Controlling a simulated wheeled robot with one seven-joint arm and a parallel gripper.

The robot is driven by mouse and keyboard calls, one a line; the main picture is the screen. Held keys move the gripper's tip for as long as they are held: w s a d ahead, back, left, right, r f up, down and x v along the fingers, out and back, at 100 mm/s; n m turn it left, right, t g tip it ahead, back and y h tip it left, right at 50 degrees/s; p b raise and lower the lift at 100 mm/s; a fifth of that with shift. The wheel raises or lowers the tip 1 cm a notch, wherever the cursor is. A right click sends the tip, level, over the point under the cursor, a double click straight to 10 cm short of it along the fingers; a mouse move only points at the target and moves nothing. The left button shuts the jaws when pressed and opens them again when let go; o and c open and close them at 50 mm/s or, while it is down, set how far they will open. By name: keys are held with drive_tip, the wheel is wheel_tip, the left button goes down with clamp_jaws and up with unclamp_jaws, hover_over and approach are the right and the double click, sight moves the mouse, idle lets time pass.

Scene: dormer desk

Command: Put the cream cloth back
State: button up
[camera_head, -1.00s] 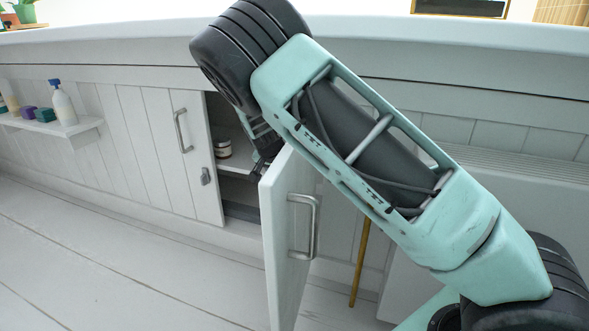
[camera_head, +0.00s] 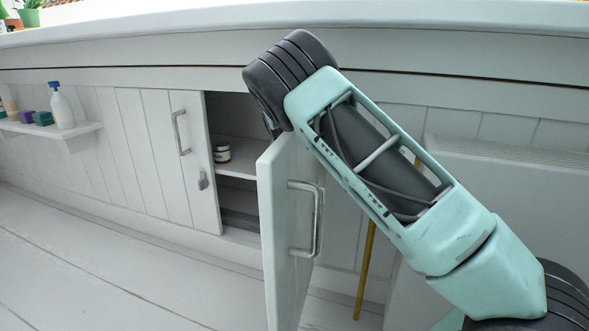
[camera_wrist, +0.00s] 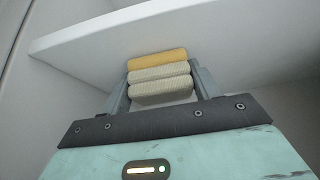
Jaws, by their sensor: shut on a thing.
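In the wrist view, a small stack of folded cloth shows between the two fingers of my gripper (camera_wrist: 161,82). Its nearest, lower part is the cream cloth (camera_wrist: 162,91). A similar pale layer lies beyond it, and a yellow cloth (camera_wrist: 157,60) is farthest. I cannot tell whether the two pale layers are one cloth. My gripper is shut on the cream cloth, beside a white shelf board (camera_wrist: 110,48). In the head view the gripper and cloth are hidden behind my arm and the open cupboard door (camera_head: 283,230).
The cupboard's inner shelf (camera_head: 237,171) holds a small jar (camera_head: 221,152). The open door stands out into the room, close to my arm. A closed door (camera_head: 185,150) is to its left. Farther left, a wall shelf (camera_head: 60,133) holds a spray bottle (camera_head: 62,108). The floor is clear.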

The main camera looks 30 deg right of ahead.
drive_tip(key=o, duration=0.9)
drive_tip(key=shift+f, duration=0.1)
drive_tip(key=p+v, duration=0.6)
drive_tip(key=v, duration=0.6)
drive_tip(key=shift+p, duration=0.35)
